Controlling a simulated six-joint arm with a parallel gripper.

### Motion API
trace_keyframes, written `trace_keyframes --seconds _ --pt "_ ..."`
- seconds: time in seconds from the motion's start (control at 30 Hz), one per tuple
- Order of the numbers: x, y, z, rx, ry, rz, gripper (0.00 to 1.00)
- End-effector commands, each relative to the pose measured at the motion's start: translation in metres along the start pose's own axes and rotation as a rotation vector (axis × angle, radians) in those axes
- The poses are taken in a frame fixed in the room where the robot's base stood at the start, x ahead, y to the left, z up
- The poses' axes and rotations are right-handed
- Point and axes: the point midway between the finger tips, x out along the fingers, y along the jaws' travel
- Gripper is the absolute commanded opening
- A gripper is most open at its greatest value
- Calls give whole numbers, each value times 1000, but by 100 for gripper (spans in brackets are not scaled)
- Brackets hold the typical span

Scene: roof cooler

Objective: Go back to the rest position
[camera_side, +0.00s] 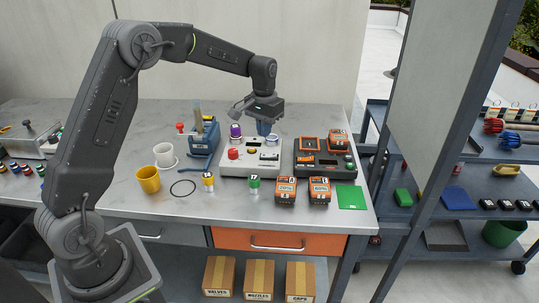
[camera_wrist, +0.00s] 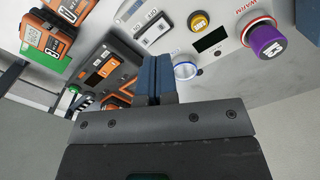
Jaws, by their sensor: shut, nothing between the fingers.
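My gripper (camera_side: 264,128) is above the back right part of the white control box (camera_side: 236,165) on the bench, fingers pointing down. In the wrist view my gripper (camera_wrist: 157,60) shows its two blue fingers together, with nothing between them. A clear ring with a blue rim (camera_wrist: 185,70) is just beside the fingertips in that view. A purple knob (camera_wrist: 265,41) and a yellow button (camera_wrist: 200,20) are on the same box. I cannot tell whether the fingers touch the box.
Right of the box is a dark charger (camera_side: 325,166) with orange batteries. Two more batteries (camera_side: 285,190) stand in front. A yellow cup (camera_side: 148,180), a white cup (camera_side: 165,156) and a blue tool (camera_side: 207,135) are to the left. A grey post (camera_side: 455,120) rises right of the bench.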

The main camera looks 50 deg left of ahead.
Motion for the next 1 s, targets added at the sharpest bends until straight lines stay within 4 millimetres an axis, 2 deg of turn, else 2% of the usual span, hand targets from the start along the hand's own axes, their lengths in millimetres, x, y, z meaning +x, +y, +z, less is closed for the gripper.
trace_keyframes --seconds 0.37,0.47,0.53,0.67,0.8,1.0 --pt "-4 0 0 0 0 0 0" --pt "-13 3 5 6 13 0 0" --pt "-26 8 14 16 32 0 0" --pt "-62 22 47 47 90 2 0" --pt "-98 36 95 87 163 7 0" --pt "-130 49 169 143 270 19 0"
